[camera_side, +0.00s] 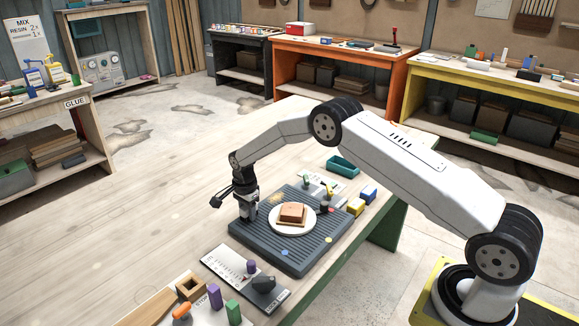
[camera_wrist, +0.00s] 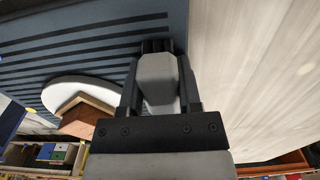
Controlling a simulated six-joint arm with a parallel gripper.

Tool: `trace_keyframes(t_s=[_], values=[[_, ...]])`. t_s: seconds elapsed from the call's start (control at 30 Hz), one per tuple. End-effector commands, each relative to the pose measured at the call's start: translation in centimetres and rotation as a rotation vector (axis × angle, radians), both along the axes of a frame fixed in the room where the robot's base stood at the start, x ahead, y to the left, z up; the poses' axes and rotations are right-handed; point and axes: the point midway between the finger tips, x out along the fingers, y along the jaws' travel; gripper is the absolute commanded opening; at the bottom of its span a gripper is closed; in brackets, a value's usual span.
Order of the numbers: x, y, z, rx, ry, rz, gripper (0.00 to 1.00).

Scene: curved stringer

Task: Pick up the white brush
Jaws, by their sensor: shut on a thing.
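My gripper (camera_side: 246,217) is over the left corner of the dark ribbed mat in the side view. Its fingers, also seen in the wrist view (camera_wrist: 160,75), are closed on a pale grey-white piece, which I take to be the white brush (camera_wrist: 157,80). Its bristles are not clear, and the fingers hide its sides. In the side view the brush is too small and covered to make out. I cannot tell whether it touches the mat.
The ribbed mat (camera_side: 265,245) holds a white round plate (camera_side: 283,226) with a brown block (camera_side: 292,213) just right of my gripper. A teal tray (camera_side: 343,166) and yellow block (camera_side: 355,207) stand beyond. A ruled card (camera_side: 228,262) lies in front. The tabletop left is clear.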

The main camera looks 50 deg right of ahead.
Motion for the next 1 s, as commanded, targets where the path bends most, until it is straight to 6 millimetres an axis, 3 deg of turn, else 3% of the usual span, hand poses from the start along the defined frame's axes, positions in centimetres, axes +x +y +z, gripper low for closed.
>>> trace_keyframes(t_s=[0.27,0.57,1.0], values=[[0.0,0.0,0.4,0.000,-0.001,0.000,0.00],[0.1,0.0,3.1,-0.002,-0.002,-0.001,0.00],[-3.5,0.2,7.3,-0.002,-0.001,-0.001,0.00]])
